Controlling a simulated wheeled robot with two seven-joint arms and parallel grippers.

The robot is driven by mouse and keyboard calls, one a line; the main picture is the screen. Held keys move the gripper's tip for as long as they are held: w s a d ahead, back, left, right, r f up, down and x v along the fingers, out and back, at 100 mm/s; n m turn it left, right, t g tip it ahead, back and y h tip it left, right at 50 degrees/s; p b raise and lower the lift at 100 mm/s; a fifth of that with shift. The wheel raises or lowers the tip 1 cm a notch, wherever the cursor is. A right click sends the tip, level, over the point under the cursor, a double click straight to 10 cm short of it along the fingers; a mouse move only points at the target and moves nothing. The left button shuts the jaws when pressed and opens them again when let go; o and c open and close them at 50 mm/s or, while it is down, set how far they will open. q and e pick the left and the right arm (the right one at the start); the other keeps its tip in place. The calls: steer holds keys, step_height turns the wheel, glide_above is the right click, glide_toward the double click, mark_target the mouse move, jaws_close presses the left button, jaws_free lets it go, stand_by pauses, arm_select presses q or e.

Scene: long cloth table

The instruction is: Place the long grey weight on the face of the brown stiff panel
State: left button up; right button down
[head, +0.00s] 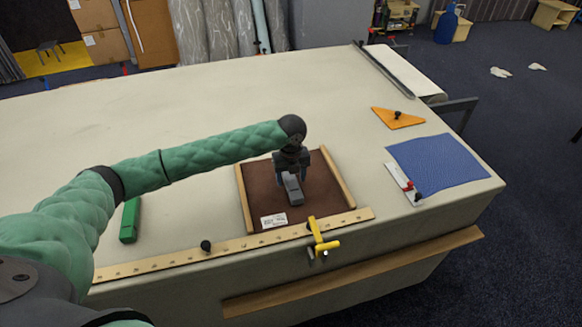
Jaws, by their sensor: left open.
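The brown stiff panel (262,190) lies flat on the table between two wooden strips. The long grey weight (293,191) is over the panel's face near its middle and appears to rest on it. My left gripper (291,178) reaches in from the left and is directly above the weight, with its fingers open around or just over the weight's far end. The gripper hides that far end, so I cannot tell whether the fingers touch it. My right gripper is not in view.
A wooden ruler strip (160,263) runs along the table's front edge, with a yellow clamp (321,240) on it. A green block (130,221) lies at left. A blue cloth (437,160), a red-and-white tool (404,184) and an orange triangle (398,118) lie at right. The table behind the panel is clear.

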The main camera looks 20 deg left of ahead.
mark_target(291, 180)
arm_select(q)
step_height(291, 180, up, 4)
steer(key=shift+f+b, duration=0.1)
steer(key=shift+b, duration=0.95)
step_height(291, 180, up, 8)
steer(key=b, duration=0.2)
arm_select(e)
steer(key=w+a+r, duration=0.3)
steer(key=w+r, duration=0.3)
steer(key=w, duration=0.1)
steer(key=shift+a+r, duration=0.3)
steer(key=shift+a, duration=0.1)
arm_select(q)
steer(key=shift+f, duration=0.1)
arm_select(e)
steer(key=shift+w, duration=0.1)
